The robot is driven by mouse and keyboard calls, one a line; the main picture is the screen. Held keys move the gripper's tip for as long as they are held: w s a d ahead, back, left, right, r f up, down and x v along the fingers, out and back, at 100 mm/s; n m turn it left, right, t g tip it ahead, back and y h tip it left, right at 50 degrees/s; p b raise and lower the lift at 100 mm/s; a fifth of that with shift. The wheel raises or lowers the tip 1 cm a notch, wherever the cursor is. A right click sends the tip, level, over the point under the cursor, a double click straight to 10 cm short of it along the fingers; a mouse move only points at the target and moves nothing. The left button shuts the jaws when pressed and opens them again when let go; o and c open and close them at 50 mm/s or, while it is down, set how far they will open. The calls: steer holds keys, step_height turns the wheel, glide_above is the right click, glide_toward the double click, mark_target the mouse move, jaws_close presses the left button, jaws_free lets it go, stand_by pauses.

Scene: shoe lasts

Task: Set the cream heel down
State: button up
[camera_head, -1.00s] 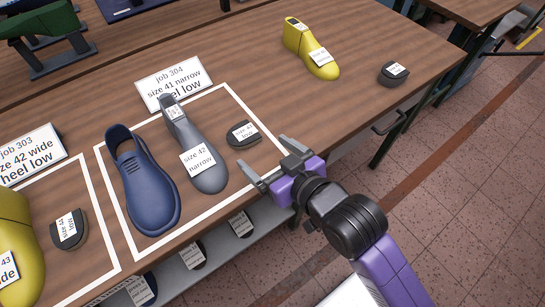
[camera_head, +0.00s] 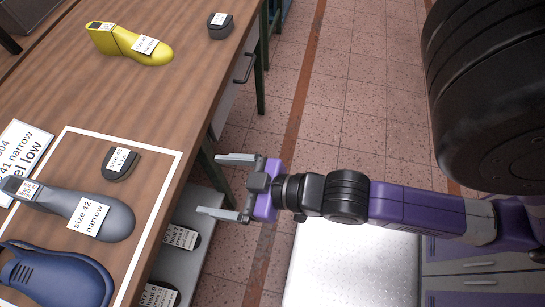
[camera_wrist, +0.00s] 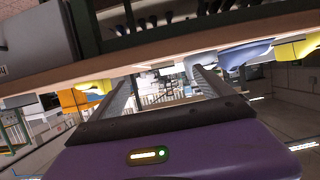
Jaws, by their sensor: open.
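No cream heel shows in either view. My gripper (camera_head: 213,185) is open and empty, off the table's right edge, with the floor and lower shelf below it. In the wrist view its two fingers (camera_wrist: 160,92) stand apart with nothing between them. A dark heel (camera_head: 119,166) with a size label lies inside the white outline on the table. A grey shoe last (camera_head: 60,205) labelled size 42 narrow lies below it in the picture, and a blue shoe (camera_head: 50,272) is below that.
A yellow last (camera_head: 135,45) and another dark heel (camera_head: 220,29) stand at the table's far end. Labelled dark pieces (camera_head: 180,238) lie on a lower shelf (camera_head: 205,215). Tiled floor (camera_head: 345,95) is open at right.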

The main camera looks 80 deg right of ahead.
steer(key=f+v, duration=0.1)
steer(key=v, duration=1)
steer(key=shift+s+t, duration=0.3)
steer(key=shift+s, duration=0.25)
steer(key=shift+a, duration=0.1)
